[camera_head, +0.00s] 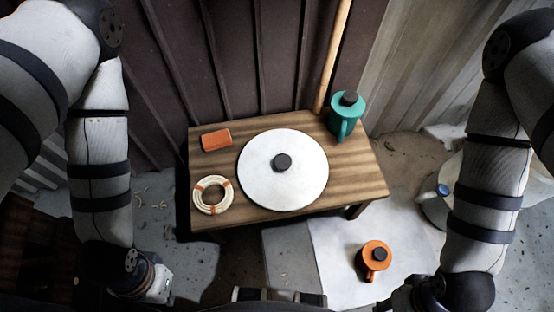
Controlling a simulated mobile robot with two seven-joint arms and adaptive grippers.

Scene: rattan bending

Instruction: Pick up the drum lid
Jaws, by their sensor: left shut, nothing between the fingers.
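The drum lid (300,188) is a large white disc with a dark knob (282,163) at its centre. It lies flat on the wooden table (362,184), and nothing covers it. My left gripper (158,285) is at the lower left, below and to the left of the table, well apart from the lid. It is shut and empty; its fingers are hard to make out. My right arm hangs at the right side, and its gripper fingers are not visible at the bottom edge.
A wooden pole (336,50) leans behind, against dark panelling.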

